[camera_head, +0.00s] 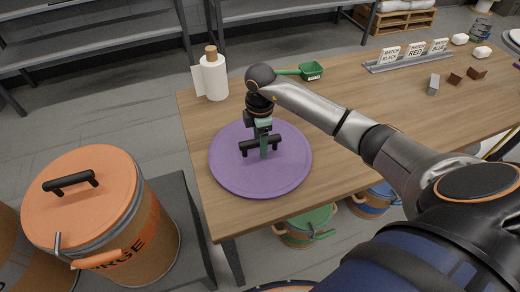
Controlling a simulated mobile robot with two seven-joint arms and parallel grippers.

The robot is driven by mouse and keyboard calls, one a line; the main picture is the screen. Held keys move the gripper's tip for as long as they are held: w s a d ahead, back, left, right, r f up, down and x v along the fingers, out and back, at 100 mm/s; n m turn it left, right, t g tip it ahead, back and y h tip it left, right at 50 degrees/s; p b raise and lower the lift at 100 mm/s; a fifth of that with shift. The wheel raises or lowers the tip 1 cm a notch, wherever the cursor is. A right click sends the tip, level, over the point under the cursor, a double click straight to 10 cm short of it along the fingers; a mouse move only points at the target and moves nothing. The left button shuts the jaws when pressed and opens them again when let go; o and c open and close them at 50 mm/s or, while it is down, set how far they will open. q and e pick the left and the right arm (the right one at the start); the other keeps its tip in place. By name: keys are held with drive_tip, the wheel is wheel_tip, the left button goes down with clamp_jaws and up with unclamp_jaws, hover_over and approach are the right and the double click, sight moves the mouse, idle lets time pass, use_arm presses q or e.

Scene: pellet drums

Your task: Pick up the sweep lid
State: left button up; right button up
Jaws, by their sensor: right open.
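A round purple lid (227,172) lies flat on the wooden table near its left end. It has a black bar handle (246,150) across its middle. No label shows on it. My right gripper (263,149) points down over the lid's middle, right at the handle, and is open. The gripper hides part of the handle; whether the fingers touch it, I cannot tell. My left gripper is not in view.
A drum with an orange lid (90,210) stands at left. A sign rack (405,60) and small blocks are far right.

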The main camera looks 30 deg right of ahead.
clamp_jaws()
idle(0.5)
drive_tip(key=shift+r, duration=0.1)
idle(0.8)
